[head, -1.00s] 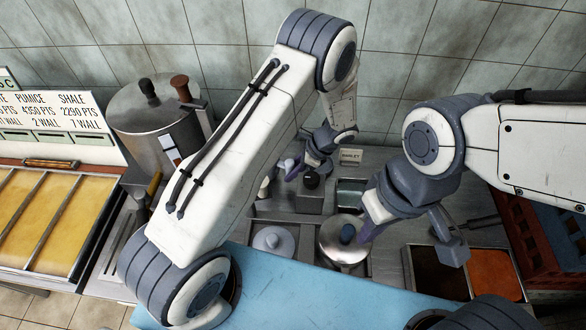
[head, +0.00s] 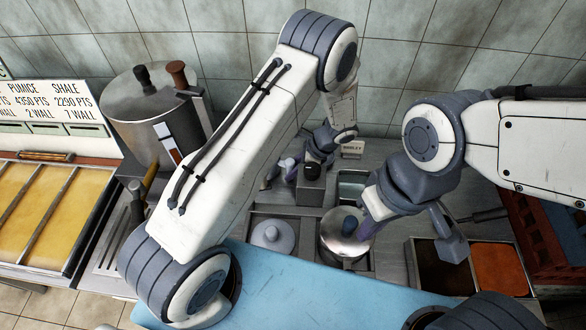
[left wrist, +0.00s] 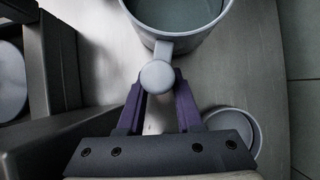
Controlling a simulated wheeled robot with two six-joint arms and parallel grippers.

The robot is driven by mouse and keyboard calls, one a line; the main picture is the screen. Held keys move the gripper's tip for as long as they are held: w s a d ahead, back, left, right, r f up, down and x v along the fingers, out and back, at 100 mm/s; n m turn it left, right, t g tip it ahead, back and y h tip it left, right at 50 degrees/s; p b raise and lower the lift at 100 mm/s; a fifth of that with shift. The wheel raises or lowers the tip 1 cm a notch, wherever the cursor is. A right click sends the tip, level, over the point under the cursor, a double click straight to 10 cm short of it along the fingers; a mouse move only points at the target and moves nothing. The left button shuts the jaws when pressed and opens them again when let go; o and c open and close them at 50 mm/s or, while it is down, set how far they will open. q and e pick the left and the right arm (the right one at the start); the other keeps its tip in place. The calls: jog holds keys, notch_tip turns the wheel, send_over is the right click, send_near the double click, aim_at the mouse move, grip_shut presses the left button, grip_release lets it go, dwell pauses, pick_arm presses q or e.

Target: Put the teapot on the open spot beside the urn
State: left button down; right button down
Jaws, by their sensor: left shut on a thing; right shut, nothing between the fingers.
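My left gripper (head: 284,166) is behind its own arm at the back of the counter. In the left wrist view its purple fingers (left wrist: 160,105) are shut on the round-ended handle of a grey round vessel (left wrist: 168,46), which I take to be the teapot. Its top looks open; its far side is cut off. In the head view the vessel is mostly hidden. The big steel drum with a dark knob, seemingly the urn (head: 150,118), stands at the left against the wall. My right gripper (head: 364,229) is shut and empty beside a lidded steel pot (head: 342,246).
A grey lidded pot (head: 272,236) sits in a counter well. A dark block with a black knob (head: 310,188) stands near my left gripper. A small round dish (left wrist: 236,128) is close to the fingers. Dark and orange bins (head: 500,268) lie at the right.

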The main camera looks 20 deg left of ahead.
pick_arm(q)
jog(key=shift+f, duration=0.4)
jog(key=shift+c, duration=2.4)
grip_release()
jog(key=s+b+v, duration=0.1)
jog(key=b+v, duration=0.2)
jog(key=v, duration=0.7)
jog(key=shift+w+r, duration=0.3)
jog(key=shift+w, duration=0.25)
jog(key=shift+d, duration=0.1)
jog(key=shift+p+v, duration=1.95)
jog(key=shift+v, duration=0.2)
